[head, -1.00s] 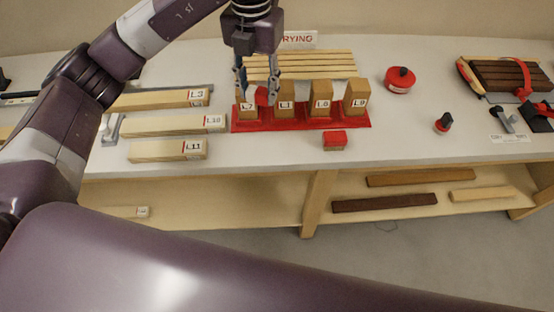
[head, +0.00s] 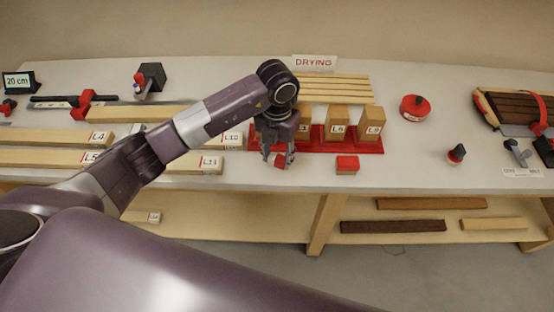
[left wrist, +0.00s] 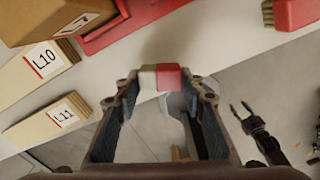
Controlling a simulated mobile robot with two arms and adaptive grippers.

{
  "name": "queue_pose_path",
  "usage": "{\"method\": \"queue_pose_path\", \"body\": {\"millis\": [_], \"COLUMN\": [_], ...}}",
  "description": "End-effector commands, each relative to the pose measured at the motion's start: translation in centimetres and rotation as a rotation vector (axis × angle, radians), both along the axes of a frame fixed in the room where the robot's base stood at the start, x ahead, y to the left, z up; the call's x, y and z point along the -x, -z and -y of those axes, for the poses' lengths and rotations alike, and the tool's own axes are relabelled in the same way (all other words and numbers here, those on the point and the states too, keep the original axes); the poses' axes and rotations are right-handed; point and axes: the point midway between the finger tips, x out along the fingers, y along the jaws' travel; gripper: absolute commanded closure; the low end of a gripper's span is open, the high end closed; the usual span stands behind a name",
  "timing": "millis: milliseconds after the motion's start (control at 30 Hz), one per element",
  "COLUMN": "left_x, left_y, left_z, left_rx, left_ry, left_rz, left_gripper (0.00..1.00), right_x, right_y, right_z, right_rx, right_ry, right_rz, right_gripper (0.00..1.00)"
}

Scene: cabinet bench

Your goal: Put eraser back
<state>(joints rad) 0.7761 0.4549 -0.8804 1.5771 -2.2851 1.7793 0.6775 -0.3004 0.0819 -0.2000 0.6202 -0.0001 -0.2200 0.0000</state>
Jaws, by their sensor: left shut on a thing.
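My left gripper (head: 280,159) is over the front edge of the bench, in front of the red rack. It is shut on a small red and white eraser (left wrist: 160,77), which shows between the fingertips in the left wrist view. In the head view the eraser's red part (head: 281,161) shows just below the fingers. My right gripper (left wrist: 241,107) shows in the left wrist view, low over the floor with its fingers apart and nothing between them. It is not in the head view.
The red rack (head: 372,148) holds upright labelled wood blocks; my left arm hides its left part. Labelled boards (head: 200,165) lie left. A red round tin (head: 415,107) stands right.

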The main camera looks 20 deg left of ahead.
Motion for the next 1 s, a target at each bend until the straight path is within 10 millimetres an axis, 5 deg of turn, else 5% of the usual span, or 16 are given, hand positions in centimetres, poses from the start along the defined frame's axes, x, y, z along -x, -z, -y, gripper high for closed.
{"method": "queue_pose_path", "body": {"millis": [200,600,633,767,1000], "left_x": [0.1,0.0,0.0,0.1,0.1], "left_y": [2.8,3.5,3.3,3.3,3.3], "left_z": [0.0,0.0,0.0,0.0,0.0], "left_rx": [-0.001,-0.001,-0.001,-0.001,-0.001], "left_ry": [-0.001,0.000,0.000,0.000,-0.001], "left_rz": [-0.004,-0.001,-0.001,-0.002,-0.002], "left_gripper": [0.82,0.82,0.60,0.46,0.46], "right_x": [0.1,0.1,0.1,0.1,0.1], "right_y": [-0.9,-0.4,-0.5,-0.6,-0.6], "right_z": [0.0,0.0,0.0,0.0,-0.2], "right_rx": [0.000,0.000,0.000,0.000,-0.002], "right_ry": [0.000,0.000,0.000,0.000,0.001], "right_rz": [-0.001,-0.001,-0.001,-0.001,0.000], "right_gripper": [0.60,0.60,0.60,0.60,0.60]}}
